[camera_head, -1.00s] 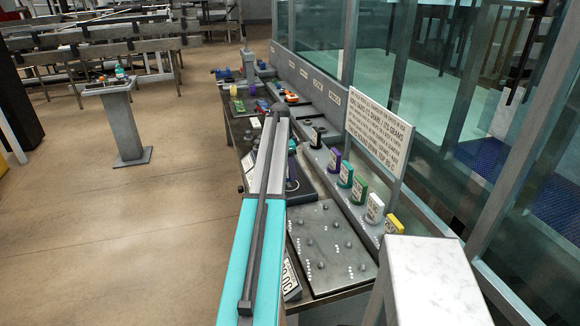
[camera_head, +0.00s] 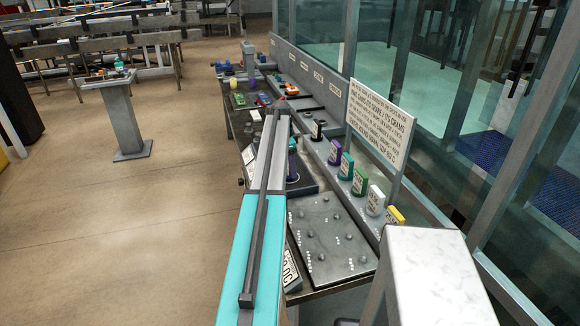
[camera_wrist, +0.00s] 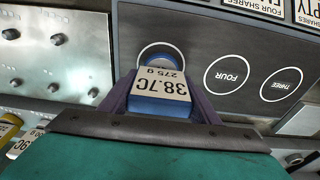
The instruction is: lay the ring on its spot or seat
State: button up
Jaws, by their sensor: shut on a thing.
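My gripper (camera_wrist: 161,76) is shut on a blue block-like piece (camera_wrist: 160,108) in the wrist view. The piece carries a white label reading "38.7C 275 g", upside down in the picture, between my two purple fingers. It lies over the lower part of a white circle (camera_wrist: 143,52) on a dark panel (camera_wrist: 200,40). I cannot tell whether the piece touches the panel, nor whether it is ring-shaped. To its right are empty white circles marked "FOUR" (camera_wrist: 227,75) and "THREE" (camera_wrist: 281,85). In the head view my arm hides most of the piece's surroundings.
A studded metal plate (camera_head: 330,240) lies on the bench nearest me. Several coloured labelled pieces stand along the right ledge, including a green one (camera_head: 360,181) and a white one (camera_head: 376,201). A sign (camera_head: 378,122) and glass walls rise behind them. Open floor (camera_head: 90,240) is on the left.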

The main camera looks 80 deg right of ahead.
jog(key=shift+f, duration=0.45)
jog(key=o, duration=1.3)
jog(key=shift+o, duration=0.2)
jog(key=shift+r, duration=0.2)
notch_tip(320, 180, up, 13)
jog(key=w+b, duration=0.1)
jog(key=b, duration=0.3)
jog(key=shift+w+a+r, duration=0.15)
jog(key=shift+w+a, duration=0.25)
